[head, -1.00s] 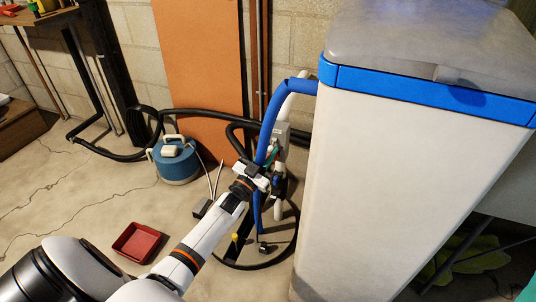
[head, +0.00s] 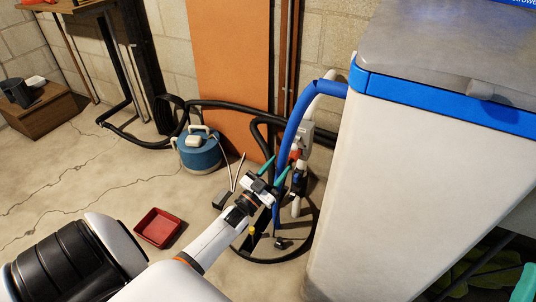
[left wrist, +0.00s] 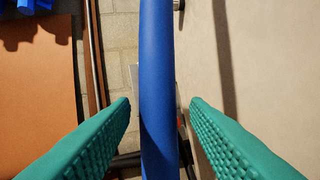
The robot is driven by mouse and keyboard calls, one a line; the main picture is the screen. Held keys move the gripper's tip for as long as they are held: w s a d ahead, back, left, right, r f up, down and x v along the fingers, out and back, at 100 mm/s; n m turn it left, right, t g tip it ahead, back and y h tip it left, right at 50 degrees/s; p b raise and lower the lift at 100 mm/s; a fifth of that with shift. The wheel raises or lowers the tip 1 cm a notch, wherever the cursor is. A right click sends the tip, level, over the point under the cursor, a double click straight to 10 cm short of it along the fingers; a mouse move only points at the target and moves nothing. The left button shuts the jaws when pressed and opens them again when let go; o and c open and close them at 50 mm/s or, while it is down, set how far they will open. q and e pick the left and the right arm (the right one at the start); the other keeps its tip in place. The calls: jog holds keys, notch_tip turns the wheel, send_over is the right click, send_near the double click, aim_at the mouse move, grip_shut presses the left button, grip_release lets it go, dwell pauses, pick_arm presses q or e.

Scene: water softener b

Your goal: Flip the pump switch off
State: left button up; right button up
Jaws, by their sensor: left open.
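A small grey box (head: 303,133) is on the pipework behind the blue hose, left of the tall white softener cabinet; a red part (head: 294,155) shows just below it. I cannot make out a switch lever or its position. My left gripper (head: 279,165) is open and empty, low and to the left of the box, close to the hose. In the left wrist view the teal fingers (left wrist: 160,100) stand apart on either side of the blue hose (left wrist: 157,60), which hides most of a pale grey plate (left wrist: 135,80). Whether the hose lies between the fingertips or beyond them is unclear. My right gripper is out of view.
The white softener cabinet (head: 400,190) stands close on the right. Black hoses (head: 235,107) run along the wall and floor. A blue and white canister (head: 199,152) and a red tray (head: 158,227) stand on the floor to the left. Open floor lies between them.

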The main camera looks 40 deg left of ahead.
pick_arm(q)
jog(key=v, duration=0.5)
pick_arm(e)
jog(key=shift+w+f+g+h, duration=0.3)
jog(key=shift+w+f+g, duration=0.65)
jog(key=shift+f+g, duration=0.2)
